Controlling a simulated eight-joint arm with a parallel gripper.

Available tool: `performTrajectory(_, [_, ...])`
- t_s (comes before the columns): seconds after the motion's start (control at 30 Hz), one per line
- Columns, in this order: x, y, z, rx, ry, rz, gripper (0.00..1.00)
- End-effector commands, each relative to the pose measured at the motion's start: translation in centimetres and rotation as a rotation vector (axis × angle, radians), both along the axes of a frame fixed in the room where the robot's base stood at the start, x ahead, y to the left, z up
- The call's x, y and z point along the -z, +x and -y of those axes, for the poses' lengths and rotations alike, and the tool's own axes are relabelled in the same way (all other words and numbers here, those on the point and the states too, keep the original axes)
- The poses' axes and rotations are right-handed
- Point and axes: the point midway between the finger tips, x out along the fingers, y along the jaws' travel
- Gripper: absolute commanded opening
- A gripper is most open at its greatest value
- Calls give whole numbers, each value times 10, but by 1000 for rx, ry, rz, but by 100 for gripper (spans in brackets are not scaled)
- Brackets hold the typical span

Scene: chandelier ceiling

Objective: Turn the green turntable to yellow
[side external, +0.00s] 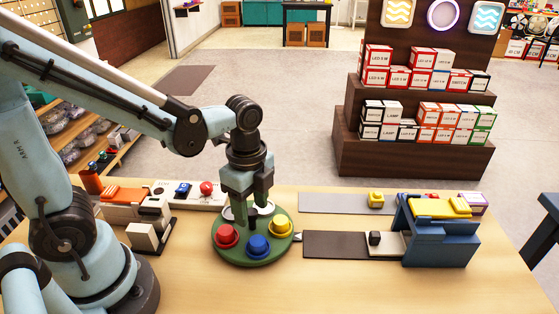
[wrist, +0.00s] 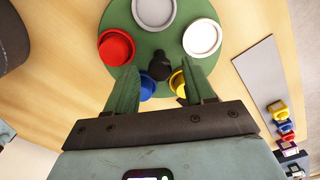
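The green turntable (side external: 253,258) lies on the table in the side view, and its disc (wrist: 165,46) fills the top of the wrist view. It carries a red (side external: 227,235), a blue (side external: 258,245) and a yellow button (side external: 282,226), plus a white one (wrist: 202,38) and a grey one (wrist: 152,12). A small pale pointer (side external: 297,237) sits at its right edge, near yellow. My gripper (side external: 250,205) points down over the turntable, open. In the wrist view its fingers stand apart on either side of the black centre knob (wrist: 159,64); contact is not visible.
A blue stand with a yellow top (side external: 440,230) is on the right. A white panel with buttons (side external: 188,195) and an orange-topped device (side external: 128,195) stand left. The front table is clear.

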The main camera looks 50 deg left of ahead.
Motion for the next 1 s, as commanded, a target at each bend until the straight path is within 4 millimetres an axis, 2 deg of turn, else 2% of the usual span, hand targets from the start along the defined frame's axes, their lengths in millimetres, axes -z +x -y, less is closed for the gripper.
performTrajectory(0.27, [-1, 0, 0, 0, 0, 0, 53])
performTrajectory(0.43, [-11, 0, 0, 0, 1, 0, 53])
performTrajectory(1.0, [-88, 0, 0, 0, 0, 0, 53])
